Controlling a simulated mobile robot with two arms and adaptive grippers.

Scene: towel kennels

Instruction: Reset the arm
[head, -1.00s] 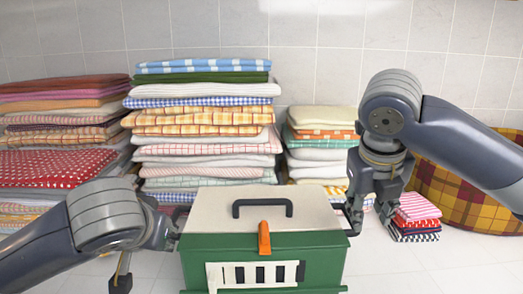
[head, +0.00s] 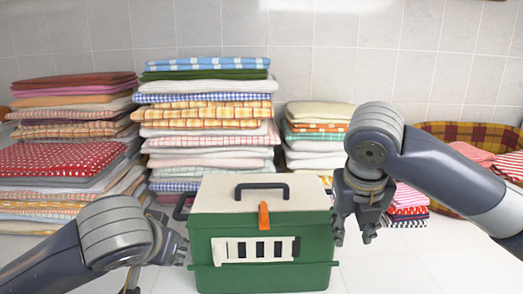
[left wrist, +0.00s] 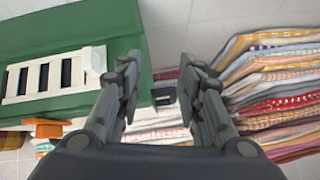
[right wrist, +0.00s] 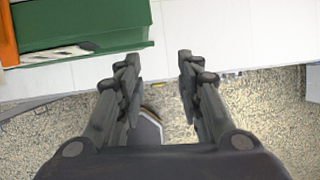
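The green kennel (head: 265,275) stands on the white counter, with a beige lid, a black top handle (head: 262,187), an orange latch (head: 263,216) and a white slatted grille. A black side handle (head: 182,206) sticks out on its left. My left gripper (head: 183,249) is at the kennel's left side, below that handle; its fingers (left wrist: 157,75) are apart and empty, with the handle beyond them. My right gripper (head: 352,232) is by the kennel's right side, pointing down. Its fingers (right wrist: 158,68) are apart over the counter's edge, with nothing between them.
Tall stacks of folded towels (head: 205,130) line the tiled wall at the back. A plaid basket (head: 450,132) with red towels (head: 472,152) stands at the right. A small pile of folded cloths (head: 408,205) lies behind my right gripper. The front-right counter (head: 440,265) is bare.

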